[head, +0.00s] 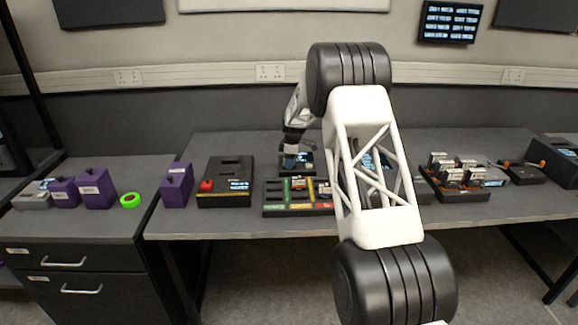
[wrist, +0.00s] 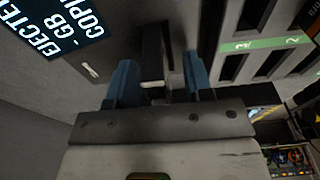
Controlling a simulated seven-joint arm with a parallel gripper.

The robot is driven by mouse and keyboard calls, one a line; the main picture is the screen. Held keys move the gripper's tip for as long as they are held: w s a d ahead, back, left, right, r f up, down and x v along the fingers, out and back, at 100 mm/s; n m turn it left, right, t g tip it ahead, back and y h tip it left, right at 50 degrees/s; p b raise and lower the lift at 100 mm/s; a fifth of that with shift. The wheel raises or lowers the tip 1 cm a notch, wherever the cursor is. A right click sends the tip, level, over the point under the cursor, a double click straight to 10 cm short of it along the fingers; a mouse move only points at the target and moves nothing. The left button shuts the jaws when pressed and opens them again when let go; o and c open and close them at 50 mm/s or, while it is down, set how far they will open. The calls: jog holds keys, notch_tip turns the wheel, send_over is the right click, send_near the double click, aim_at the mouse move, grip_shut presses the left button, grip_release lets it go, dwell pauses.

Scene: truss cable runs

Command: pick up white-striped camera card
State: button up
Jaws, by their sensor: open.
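In the wrist view, my gripper (wrist: 160,80) has its two blue fingers apart. Between them is a dark upright card (wrist: 153,50) with a short white band (wrist: 152,85) near its end, which looks like the white-striped camera card. Gaps show between the card and the fingers. The card appears to stick up from a dark reader with a screen (wrist: 55,25) that reads "EJECTED" and "COPIED". In the head view, my gripper (head: 290,163) is low over this small reader (head: 308,164) at the back of the table; the card cannot be made out there.
A slotted tray (head: 285,210) with green, yellow and red labels stands just in front; its slots also show in the wrist view (wrist: 265,45). A black box with a red button (head: 225,182) is to the left. A card rack (head: 455,180) is to the right. My arm hides the table's middle.

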jog(key=shift+c, duration=0.2)
grip_shut()
jog(key=shift+r, duration=0.1)
jog(key=shift+r, duration=4.9)
jog(key=shift+s, duration=0.1)
jog(key=s+d+f, duration=0.1)
jog(key=s+d, duration=0.2)
jog(key=s, duration=1.6)
jog(key=shift+s, duration=0.4)
